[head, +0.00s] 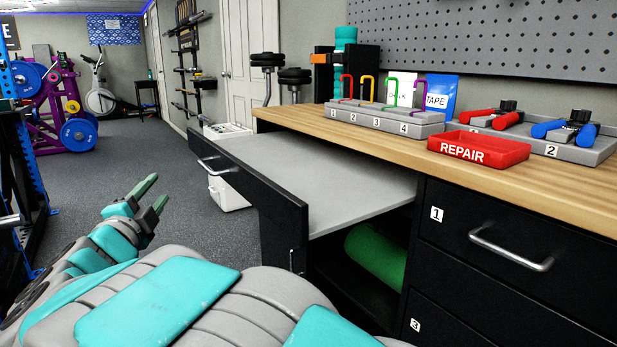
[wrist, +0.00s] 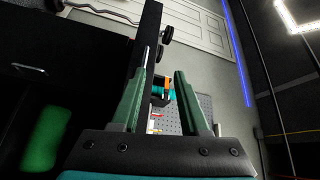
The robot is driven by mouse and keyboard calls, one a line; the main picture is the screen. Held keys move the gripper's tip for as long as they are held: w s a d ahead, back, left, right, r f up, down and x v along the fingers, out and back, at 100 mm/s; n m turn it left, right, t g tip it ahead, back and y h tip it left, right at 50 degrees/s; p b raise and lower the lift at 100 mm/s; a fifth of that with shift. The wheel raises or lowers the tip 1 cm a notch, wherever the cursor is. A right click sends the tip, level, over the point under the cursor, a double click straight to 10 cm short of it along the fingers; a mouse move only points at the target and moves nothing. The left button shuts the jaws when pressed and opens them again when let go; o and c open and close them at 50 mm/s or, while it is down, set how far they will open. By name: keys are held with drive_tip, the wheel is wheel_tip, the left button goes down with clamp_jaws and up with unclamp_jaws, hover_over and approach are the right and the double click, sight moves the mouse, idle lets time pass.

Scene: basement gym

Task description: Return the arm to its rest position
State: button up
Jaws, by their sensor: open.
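My gripper (head: 153,194) is at the left of the head view, with its two green fingers apart and nothing between them. My arm is folded low in front of the workbench. The gripper is left of the pulled-out black panel with the grey shelf (head: 320,175) and apart from it in the head view. In the wrist view the two fingers (wrist: 157,105) are spread, with the back wall and bench items seen far off between them.
The wooden bench top (head: 340,142) holds a red REPAIR tray (head: 478,149), a numbered rack (head: 385,119) and grey holders with clamps. A green roll (head: 376,255) lies under the shelf. A white bin (head: 230,190) stands behind the panel. Open carpet (head: 140,160) lies at left.

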drive_tip(key=w+d+n+g+y, duration=0.3)
drive_tip(key=n+y, duration=0.2)
drive_tip(key=n, duration=0.1)
drive_tip(key=s+d+f+n+g, duration=0.4)
drive_tip(key=s+d+f+g, duration=0.15)
drive_tip(key=d+f, duration=0.4)
drive_tip(key=s+d+f+n+g, duration=0.4)
drive_tip(key=s+d+f, duration=0.3)
drive_tip(key=d+f, duration=0.3)
drive_tip(key=s+d+f+g+h+p, duration=0.1)
drive_tip(key=s+d+g+h, duration=0.1)
drive_tip(key=s+d, duration=0.5)
drive_tip(key=s+d+f+g+h+p, duration=0.1)
drive_tip(key=s+d+f+g, duration=0.1)
drive_tip(key=s+d, duration=0.5)
drive_tip(key=s+d+f+g+h+p, duration=0.1)
drive_tip(key=s+d+f+g+h, duration=0.1)
drive_tip(key=s+d+g, duration=0.2)
drive_tip(key=s+d, duration=0.3)
drive_tip(key=s, duration=0.4)
drive_tip(key=shift+s+d+n+h, duration=0.2)
drive_tip(key=shift+s+n+h, duration=0.1)
drive_tip(key=shift+s+n, duration=0.1)
